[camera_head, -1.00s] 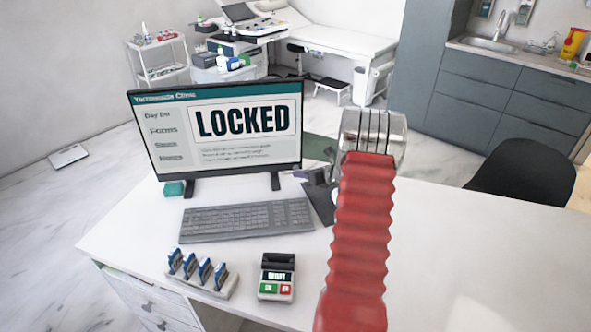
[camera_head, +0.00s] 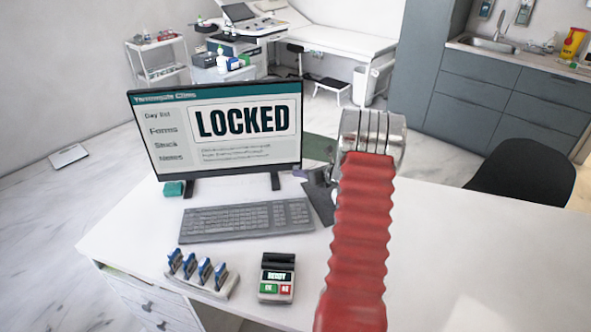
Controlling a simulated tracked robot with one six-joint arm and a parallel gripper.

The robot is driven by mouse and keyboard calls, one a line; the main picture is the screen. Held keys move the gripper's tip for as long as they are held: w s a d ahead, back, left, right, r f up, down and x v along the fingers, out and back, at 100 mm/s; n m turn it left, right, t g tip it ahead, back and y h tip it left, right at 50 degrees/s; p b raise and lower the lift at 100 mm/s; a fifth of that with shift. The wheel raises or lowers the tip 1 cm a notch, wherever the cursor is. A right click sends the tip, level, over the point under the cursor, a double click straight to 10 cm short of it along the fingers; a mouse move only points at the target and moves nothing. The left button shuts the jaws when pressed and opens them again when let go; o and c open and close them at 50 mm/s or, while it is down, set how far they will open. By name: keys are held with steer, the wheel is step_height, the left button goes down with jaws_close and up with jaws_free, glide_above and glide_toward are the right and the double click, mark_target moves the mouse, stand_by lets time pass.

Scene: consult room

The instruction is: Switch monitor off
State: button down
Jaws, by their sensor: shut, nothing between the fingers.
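The monitor (camera_head: 222,135) stands on the white desk, its lit screen reading LOCKED in large letters beside a short menu list. No power button can be made out on it. My red ribbed arm rises on the right to a silver joint. The small grey and dark end of my gripper (camera_head: 320,177) shows partly to the left of the arm, past the monitor's lower right corner. It looks shut and empty, apart from the monitor as far as I can tell. The arm hides part of it.
A grey keyboard (camera_head: 246,220) lies before the monitor. A stamp rack (camera_head: 203,273) and a small terminal (camera_head: 277,277) reading READY stand near the front edge. A black chair (camera_head: 525,171) is at right. The desk (camera_head: 480,260) is clear on the right.

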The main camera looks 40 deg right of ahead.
steer(key=shift+w+d, duration=0.15)
steer(key=shift+w, duration=0.05)
steer(key=shift+w+d, duration=0.2)
steer(key=shift+w, duration=0.1)
stand_by(0.9)
steer(key=shift+s+a, duration=0.1)
steer(key=shift+s, duration=0.05)
steer(key=shift+s+a, duration=0.35)
steer(key=shift+s, duration=0.15)
stand_by(0.5)
steer(key=shift+s+a, duration=0.75)
steer(key=shift+s, duration=0.25)
steer(key=shift+s+a, duration=0.75)
steer(key=shift+s, duration=0.25)
